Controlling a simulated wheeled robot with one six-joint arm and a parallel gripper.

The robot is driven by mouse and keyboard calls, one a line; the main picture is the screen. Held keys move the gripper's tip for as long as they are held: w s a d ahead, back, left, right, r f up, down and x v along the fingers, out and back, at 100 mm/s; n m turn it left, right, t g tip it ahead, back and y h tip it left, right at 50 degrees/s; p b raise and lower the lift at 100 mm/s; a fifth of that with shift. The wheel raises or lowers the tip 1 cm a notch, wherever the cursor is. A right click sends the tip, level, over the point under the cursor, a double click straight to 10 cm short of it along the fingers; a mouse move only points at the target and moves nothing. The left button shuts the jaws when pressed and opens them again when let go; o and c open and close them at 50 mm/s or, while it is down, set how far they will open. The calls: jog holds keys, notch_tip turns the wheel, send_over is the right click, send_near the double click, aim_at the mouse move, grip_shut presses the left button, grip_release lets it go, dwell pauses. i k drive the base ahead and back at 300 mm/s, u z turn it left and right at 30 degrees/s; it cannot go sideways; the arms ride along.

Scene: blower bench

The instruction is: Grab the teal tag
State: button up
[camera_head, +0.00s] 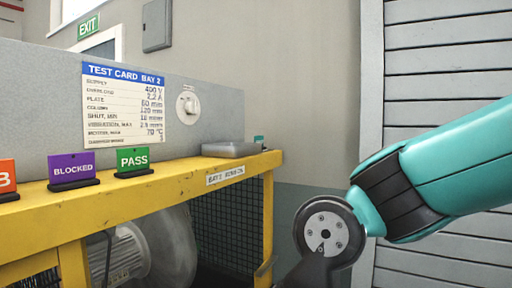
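A small teal piece (259,139) shows at the right end of the yellow bench top, just behind or beside a shallow grey tray. It is too small and partly hidden to tell whether it is the teal tag. My arm comes in from the right edge and bends down at a grey joint near the lower middle right. My gripper is not in view, below the frame or hidden.
A yellow bench (190,174) runs along the left, with a grey tray (231,149) near its right end. Green PASS (132,158), purple BLOCKED (72,168) and orange (7,175) tags stand at its front edge. A motor (125,256) sits below.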

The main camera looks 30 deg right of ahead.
aim_at(260, 139)
jog(key=z, duration=1.95)
jog(key=i, duration=1.25)
jog(key=u, duration=2.75)
